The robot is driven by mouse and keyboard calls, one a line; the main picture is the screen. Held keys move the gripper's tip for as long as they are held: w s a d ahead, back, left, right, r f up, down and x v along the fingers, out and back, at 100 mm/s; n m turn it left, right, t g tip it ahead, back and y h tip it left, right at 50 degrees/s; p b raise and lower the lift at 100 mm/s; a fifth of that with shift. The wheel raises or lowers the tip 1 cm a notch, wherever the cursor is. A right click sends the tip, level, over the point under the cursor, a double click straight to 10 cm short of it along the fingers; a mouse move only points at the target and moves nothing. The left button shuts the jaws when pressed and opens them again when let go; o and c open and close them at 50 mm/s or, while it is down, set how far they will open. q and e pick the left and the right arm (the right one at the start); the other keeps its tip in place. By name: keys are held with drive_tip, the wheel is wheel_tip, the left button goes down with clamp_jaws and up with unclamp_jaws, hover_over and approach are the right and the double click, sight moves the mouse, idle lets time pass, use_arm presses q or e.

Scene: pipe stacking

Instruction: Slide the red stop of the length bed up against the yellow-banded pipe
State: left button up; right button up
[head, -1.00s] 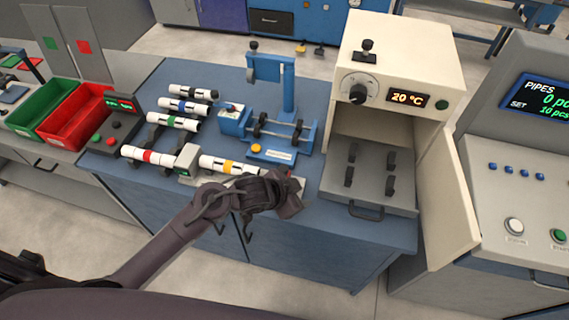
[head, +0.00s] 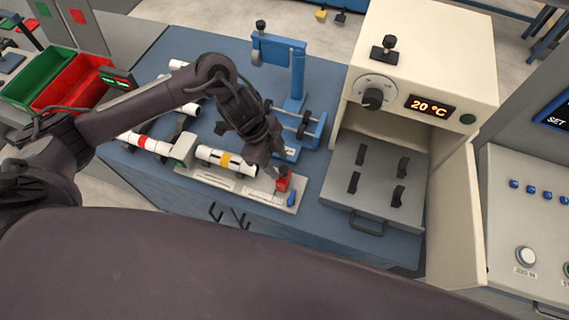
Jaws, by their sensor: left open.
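The arm hides part of the bench behind. My right gripper is not in view.
A red-banded pipe (head: 148,143) lies left of the bed. A blue fixture (head: 297,75) stands behind the gripper. The oven (head: 425,60) is to the right, with its tray (head: 372,205) out and door (head: 455,200) open. Red (head: 75,88) and green (head: 38,75) bins sit far left.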

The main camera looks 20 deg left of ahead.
sight(283, 169)
use_arm(q)
drive_tip(key=x, duration=0.2)
drive_tip(key=shift+d+f, duration=0.2)
drive_tip(key=shift+f, duration=0.15)
drive_tip(key=shift+w+x, duration=0.25)
drive_tip(key=shift+x, duration=0.75)
drive_tip(key=c, duration=1)
drive_tip(key=a, duration=0.8)
drive_tip(key=shift+w+a+p, duration=0.15)
drive_tip(key=shift+p, duration=0.25)
drive_tip(key=o, duration=1)
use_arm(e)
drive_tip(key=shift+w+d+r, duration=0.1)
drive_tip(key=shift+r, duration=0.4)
